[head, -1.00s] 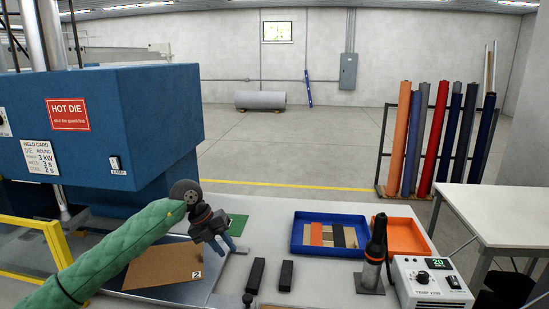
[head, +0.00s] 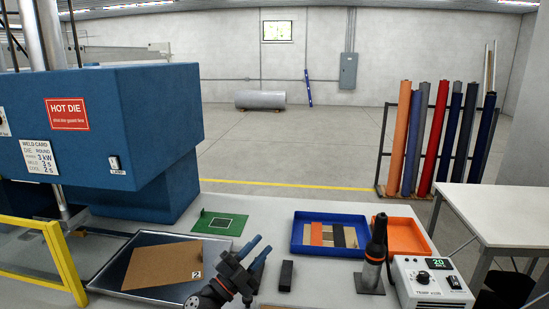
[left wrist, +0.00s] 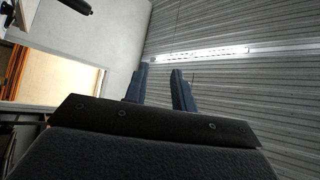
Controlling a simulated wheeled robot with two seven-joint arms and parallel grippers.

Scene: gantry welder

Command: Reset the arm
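My left gripper (head: 256,252) is low at the front of the bench in the head view, its two blue fingers apart and pointing up and away to the right. Nothing shows between them. In the left wrist view the fingers (left wrist: 158,88) are also apart and empty, against the wall and ceiling. The gripper is just right of the metal tray (head: 122,271) that holds a brown sheet (head: 160,268) marked 2. A black block (head: 286,275) stands to its right. My right gripper does not show.
The blue welder (head: 150,120) with its hot die sign stands at left, with a yellow rail (head: 62,255) before it. A green board (head: 220,223), blue bin (head: 294,240), orange bin (head: 425,238), black hand tool (head: 376,255) and temperature box (head: 432,282) occupy the bench.

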